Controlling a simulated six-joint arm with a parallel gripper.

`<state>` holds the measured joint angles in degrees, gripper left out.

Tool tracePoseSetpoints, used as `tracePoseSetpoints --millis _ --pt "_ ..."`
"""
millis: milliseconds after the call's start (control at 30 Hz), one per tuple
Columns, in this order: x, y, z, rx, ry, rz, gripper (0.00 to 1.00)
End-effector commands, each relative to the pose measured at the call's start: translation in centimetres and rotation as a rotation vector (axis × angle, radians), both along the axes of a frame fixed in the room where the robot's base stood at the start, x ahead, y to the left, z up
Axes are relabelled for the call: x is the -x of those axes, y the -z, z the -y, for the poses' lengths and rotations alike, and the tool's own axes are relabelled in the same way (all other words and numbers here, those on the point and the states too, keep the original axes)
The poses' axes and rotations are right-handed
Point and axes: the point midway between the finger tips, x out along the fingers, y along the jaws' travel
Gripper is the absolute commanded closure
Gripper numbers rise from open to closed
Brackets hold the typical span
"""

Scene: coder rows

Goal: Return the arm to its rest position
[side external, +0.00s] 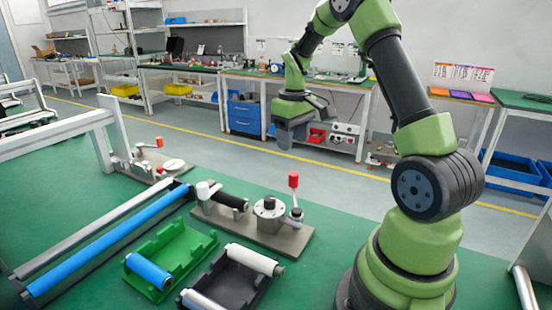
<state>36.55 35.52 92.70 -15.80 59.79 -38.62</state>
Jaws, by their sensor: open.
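My gripper (284,138) is at the end of my green and dark arm, raised above the green work table (315,202). It points down and stands apart from everything on the table. It looks empty, with open jaws, though the fingers are small and partly blurred against the background. Below it and to its left, a metal fixture (268,218) with a red-topped lever (294,181) sits on the table, holding a dark roller with a white end (204,190).
A green rack (185,250) holds a blue roller (149,271). Long blue and grey bars (112,238) lie at left beside a white frame (60,138). Another clamp (160,158) stands behind.

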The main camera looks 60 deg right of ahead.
Motion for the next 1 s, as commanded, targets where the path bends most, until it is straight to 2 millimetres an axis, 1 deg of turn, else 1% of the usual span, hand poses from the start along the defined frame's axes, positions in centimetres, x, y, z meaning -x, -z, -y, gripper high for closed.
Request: tracePoseSetpoints --millis 67,133,167,200,267,300,400,467,500,600,733,800,900,1000 --pt "-0.3 -1.5 -1.3 0.011 0.001 0.030 0.48" --pt "-0.4 -3.5 -3.1 0.022 0.005 0.070 0.48" --pt "-0.3 -4.4 -4.0 0.025 0.009 0.092 0.48" --pt "-0.2 -5.8 -5.5 0.029 0.014 0.124 0.48" --pt "0.3 -7.6 -7.8 0.030 0.022 0.174 0.48" --pt "0.8 -8.7 -9.2 0.028 0.027 0.207 0.48" --pt "2.4 -11.1 -12.8 0.012 0.042 0.291 0.48" --pt "3.7 -12.2 -14.7 -0.005 0.052 0.340 0.48" --pt "4.6 -12.8 -16.0 -0.017 0.056 0.373 0.48" --pt "7.2 -13.8 -18.8 -0.061 0.069 0.452 0.48" --pt "10.3 -14.2 -21.3 -0.128 0.082 0.531 0.48" --pt "11.5 -14.1 -22.1 -0.158 0.088 0.563 0.48" --pt "12.8 -13.9 -22.9 -0.193 0.095 0.592 0.48" --pt "13.4 -13.8 -23.2 -0.211 0.099 0.605 0.48"
